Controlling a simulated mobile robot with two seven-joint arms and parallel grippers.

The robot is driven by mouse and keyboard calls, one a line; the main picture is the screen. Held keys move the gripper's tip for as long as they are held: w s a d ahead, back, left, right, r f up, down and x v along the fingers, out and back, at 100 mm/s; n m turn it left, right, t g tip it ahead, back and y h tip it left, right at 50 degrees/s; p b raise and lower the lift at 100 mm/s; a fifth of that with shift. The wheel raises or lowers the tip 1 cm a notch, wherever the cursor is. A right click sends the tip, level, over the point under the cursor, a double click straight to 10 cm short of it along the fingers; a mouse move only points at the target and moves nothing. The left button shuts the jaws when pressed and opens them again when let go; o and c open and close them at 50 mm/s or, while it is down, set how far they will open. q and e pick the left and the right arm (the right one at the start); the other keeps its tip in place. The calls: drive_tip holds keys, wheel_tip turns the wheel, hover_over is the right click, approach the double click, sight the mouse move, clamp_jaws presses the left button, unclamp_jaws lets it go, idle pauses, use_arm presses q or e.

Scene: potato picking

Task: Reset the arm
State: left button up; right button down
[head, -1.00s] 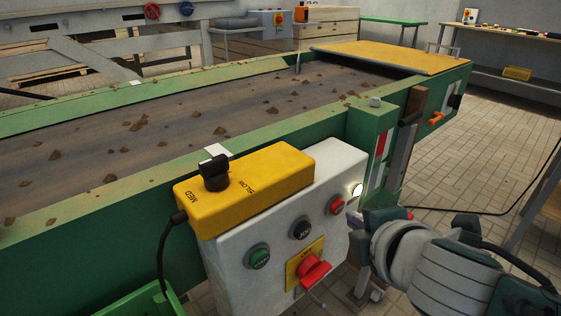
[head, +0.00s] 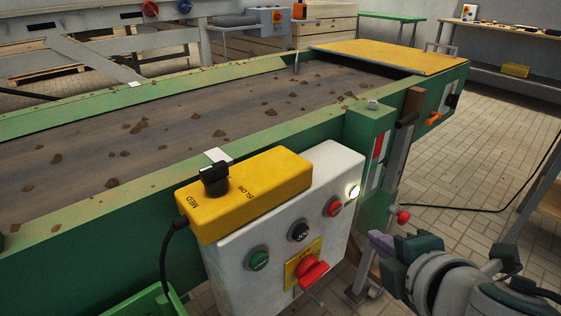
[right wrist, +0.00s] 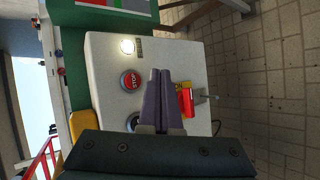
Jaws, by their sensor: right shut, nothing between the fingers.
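My right gripper (head: 385,243) is at the lower right of the head view, to the right of the white control box (head: 228,270) and apart from it. In the right wrist view its two purple fingers (right wrist: 164,100) are together and empty, with the control box (right wrist: 103,70) behind them. The right forearm comes in from the lower right corner. My left gripper is not in view.
The box carries a red stop button (head: 333,206), a black button (head: 301,231), a green button (head: 258,258) and a red switch (head: 312,270). A green-framed conveyor belt (head: 190,120) with scattered clods lies behind. Open tiled floor (head: 480,160) lies right.

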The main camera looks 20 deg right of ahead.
idle(0.4)
drive_tip(key=s+a+r+m+g+y+p, duration=0.1)
drive_tip(key=s+a+r+m+g+p, duration=0.25)
drive_tip(key=s+r+m+p, duration=0.7)
drive_tip(key=s+a+r+m+g+y+p, duration=0.2)
drive_tip(key=s+r+m+g+p, duration=0.25)
drive_tip(key=s+r+p, duration=0.65)
wheel_tip(320, 180, up, 40)
drive_tip(key=w+p, duration=0.2)
drive_tip(key=p, duration=3.2)
drive_tip(key=shift+w+a, duration=0.25)
drive_tip(key=shift+w, duration=0.15)
